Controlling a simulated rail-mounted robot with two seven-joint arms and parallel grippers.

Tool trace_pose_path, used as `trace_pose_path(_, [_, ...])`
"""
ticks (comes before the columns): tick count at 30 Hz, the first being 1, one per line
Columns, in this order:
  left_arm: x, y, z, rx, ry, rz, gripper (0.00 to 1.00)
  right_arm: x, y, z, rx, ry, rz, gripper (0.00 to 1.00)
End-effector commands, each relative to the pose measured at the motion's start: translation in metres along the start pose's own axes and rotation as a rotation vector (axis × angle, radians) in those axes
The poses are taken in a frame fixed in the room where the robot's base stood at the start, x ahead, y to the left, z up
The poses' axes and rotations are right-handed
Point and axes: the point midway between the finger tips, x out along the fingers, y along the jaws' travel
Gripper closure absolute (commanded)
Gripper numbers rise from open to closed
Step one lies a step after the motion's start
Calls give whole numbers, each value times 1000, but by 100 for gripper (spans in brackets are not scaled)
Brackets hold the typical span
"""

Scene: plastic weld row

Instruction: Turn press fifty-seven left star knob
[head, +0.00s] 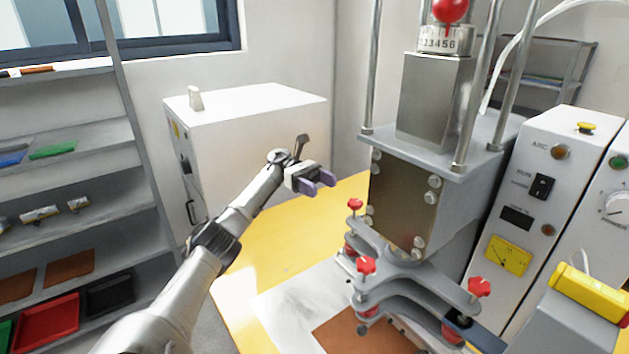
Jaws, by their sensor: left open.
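The press (408,205) stands right of centre, with a grey steel body, upright rods and a red ball on top. Its forked grey base plates (410,283) carry red star knobs: a rear left one (355,204), a front left one (365,266) and a right one (480,287). No press number fifty-seven is legible. My left gripper (327,181) is open and empty, with purple-grey fingers. It is in the air, up and to the left of the rear left star knob, and apart from it in the picture. My right gripper does not show.
A yellow table (275,240) holds a brown sheet (345,335) by the press base. A white cabinet (255,135) stands behind my left arm. Shelves (75,140) line the left. White control boxes (535,195) and a yellow-topped grey box (570,325) crowd the right.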

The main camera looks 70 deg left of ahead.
Motion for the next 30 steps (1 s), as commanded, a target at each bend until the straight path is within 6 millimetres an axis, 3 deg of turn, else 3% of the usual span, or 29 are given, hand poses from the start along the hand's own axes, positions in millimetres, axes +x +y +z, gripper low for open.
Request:
trace_pose_path(9, [-19,0,0,-1,0,0,37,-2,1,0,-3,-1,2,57])
trace_pose_path(30, [-21,0,0,-1,0,0,37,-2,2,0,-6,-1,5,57])
